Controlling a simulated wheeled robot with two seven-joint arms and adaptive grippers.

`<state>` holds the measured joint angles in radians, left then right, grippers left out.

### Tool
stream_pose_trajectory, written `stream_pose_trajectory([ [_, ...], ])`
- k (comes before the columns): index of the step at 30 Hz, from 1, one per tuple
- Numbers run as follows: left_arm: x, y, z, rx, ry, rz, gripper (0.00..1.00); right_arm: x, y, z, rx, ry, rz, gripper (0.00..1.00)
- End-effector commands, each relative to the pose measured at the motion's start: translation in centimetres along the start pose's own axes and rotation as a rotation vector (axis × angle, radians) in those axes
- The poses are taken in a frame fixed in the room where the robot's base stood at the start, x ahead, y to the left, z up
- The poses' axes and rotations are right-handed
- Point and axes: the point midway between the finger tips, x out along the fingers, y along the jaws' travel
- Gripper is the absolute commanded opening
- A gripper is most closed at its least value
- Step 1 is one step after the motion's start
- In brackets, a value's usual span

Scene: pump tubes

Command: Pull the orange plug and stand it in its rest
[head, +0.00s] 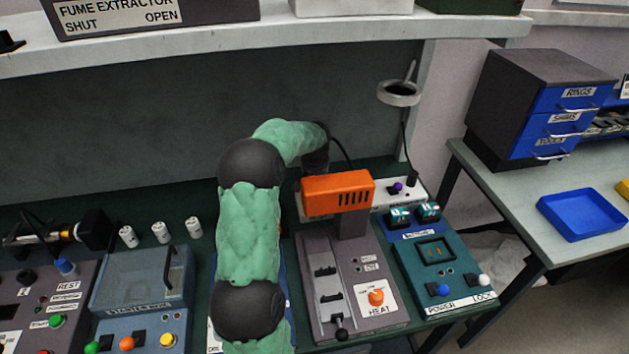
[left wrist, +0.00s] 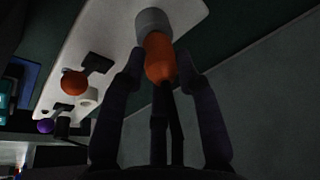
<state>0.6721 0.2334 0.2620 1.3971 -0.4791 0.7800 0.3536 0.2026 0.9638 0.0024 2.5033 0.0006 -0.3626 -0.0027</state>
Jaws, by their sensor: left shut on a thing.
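In the left wrist view, the orange plug (left wrist: 159,62) is between the two fingers of my left gripper (left wrist: 163,57), which is shut on it. A black cable runs from the plug back between the fingers. The plug's far end meets a grey round collar (left wrist: 153,22) at the edge of the white strip (left wrist: 118,28); I cannot tell how deep it sits. An orange knob (left wrist: 73,83) and a pale ring (left wrist: 88,97) are farther along the strip. In the head view, my left arm and the orange machine hide the plug. My right gripper is not in view.
The orange-topped machine (head: 338,187) stands close to my left wrist. A purple knob (head: 397,186) and black plug (head: 412,178) are at the strip's right end. Control boxes line the front bench; a blue tray (head: 583,215) is far right.

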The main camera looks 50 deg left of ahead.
Motion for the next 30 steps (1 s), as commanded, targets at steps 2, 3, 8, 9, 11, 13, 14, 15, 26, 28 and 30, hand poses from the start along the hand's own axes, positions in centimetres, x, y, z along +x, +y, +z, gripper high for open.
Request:
stream_pose_trajectory([
  [2, 0.2, 0.0, 0.1, 0.0, 0.0, 0.0, 0.0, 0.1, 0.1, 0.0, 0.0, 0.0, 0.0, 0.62],
  [3, 0.3, 0.0, 0.1, 0.0, 0.0, 0.0, 0.0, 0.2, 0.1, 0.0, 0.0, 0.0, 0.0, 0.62],
  [8, 0.6, 0.0, 0.2, 0.0, 0.0, 0.0, 0.0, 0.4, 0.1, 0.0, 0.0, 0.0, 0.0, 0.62],
  [9, 0.7, 0.0, 0.2, 0.0, 0.0, 0.0, 0.0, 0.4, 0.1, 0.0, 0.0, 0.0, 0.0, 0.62],
  [11, 0.7, 0.0, 0.2, 0.0, 0.0, 0.0, 0.44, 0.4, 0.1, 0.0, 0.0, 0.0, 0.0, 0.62],
  [13, 0.7, 0.0, 0.2, 0.0, 0.0, 0.0, 0.6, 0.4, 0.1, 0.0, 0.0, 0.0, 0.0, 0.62],
  [14, 0.7, 0.0, 0.2, 0.0, 0.0, 0.0, 0.6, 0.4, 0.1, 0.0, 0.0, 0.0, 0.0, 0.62],
  [15, 0.7, 0.0, 0.2, 0.0, 0.0, 0.0, 0.6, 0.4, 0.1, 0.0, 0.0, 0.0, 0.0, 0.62],
  [26, 0.0, 0.0, -0.1, 0.0, 0.002, 0.0, 0.6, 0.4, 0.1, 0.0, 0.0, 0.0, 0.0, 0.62],
  [28, -0.8, -0.1, -0.3, 0.0, 0.003, -0.001, 0.6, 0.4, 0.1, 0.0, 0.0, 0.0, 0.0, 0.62],
  [30, -1.9, -0.1, -0.7, 0.001, 0.004, 0.0, 0.6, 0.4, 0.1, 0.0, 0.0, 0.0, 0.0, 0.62],
])
